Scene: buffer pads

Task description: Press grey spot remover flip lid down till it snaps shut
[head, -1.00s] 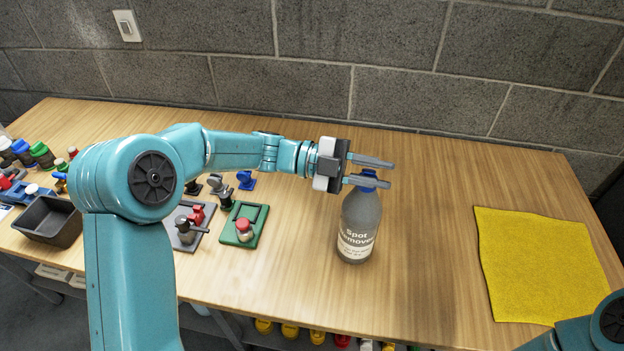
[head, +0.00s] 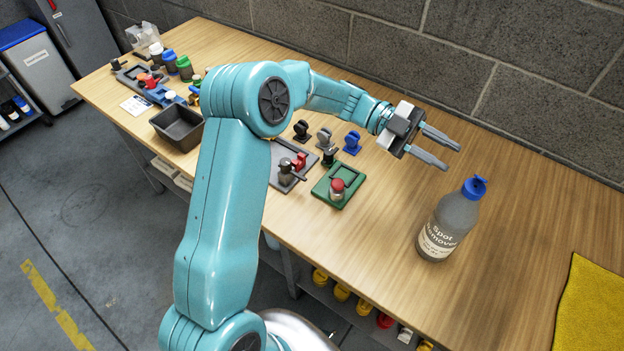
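The grey spot remover bottle (head: 448,228) stands upright on the wooden bench, its white label facing me. Its blue cap (head: 474,188) is on top; a small raised blue part shows, but I cannot tell whether the flip lid is fully shut. My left gripper (head: 452,158) is above and to the left of the cap in the picture, apart from it. Its two grey fingers are spread with nothing between them. My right gripper is out of view.
A green tray (head: 339,185) and a grey tray (head: 285,166) with small parts lie left of the bottle. A black bin (head: 178,128) is further left. A yellow cloth (head: 593,308) lies at right. A block wall stands behind. Bare bench surrounds the bottle.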

